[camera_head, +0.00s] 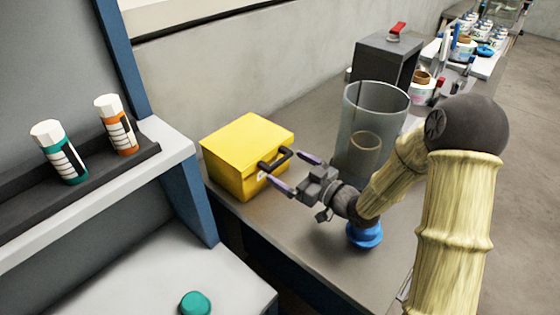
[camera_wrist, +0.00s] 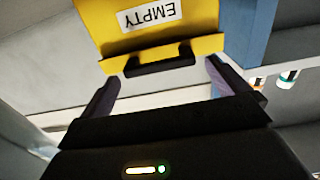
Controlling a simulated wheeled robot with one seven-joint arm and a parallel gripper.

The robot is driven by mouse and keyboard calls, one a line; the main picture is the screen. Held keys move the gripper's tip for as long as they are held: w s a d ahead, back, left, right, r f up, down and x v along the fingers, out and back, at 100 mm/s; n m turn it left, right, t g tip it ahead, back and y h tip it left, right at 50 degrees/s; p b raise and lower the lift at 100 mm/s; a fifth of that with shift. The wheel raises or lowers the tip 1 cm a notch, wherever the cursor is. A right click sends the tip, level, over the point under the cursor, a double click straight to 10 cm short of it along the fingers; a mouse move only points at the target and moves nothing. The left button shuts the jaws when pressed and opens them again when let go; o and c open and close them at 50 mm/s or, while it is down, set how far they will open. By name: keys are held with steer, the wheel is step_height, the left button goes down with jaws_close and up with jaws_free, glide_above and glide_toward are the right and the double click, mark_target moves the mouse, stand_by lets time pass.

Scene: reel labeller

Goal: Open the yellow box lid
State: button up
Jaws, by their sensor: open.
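The yellow box (camera_head: 245,150) stands on the grey bench with its lid closed. A black handle (camera_head: 275,160) sticks out from its front side. My gripper (camera_head: 292,173) is open in front of the box, with its two purple fingertips on either side of the handle. In the wrist view, the yellow box (camera_wrist: 190,46) fills the top and carries a white "EMPTY" label. The black handle (camera_wrist: 160,61) lies between and just beyond the open fingers (camera_wrist: 160,82). I cannot tell whether a finger touches it.
A clear cylinder (camera_head: 372,115) stands right of the box, close to my arm. A blue round piece (camera_head: 364,236) lies below my wrist. A dark grey block (camera_head: 384,62) stands behind. A shelf with two bottles (camera_head: 60,152) is at left.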

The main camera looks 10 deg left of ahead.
mark_target(283, 161)
steer(key=x, duration=0.4)
steer(key=shift+w, duration=0.15)
steer(key=c, duration=1.1)
steer(key=shift+w+d+r+p, duration=0.1)
steer(key=shift+r+p, duration=0.05)
steer(key=shift+p, duration=0.2)
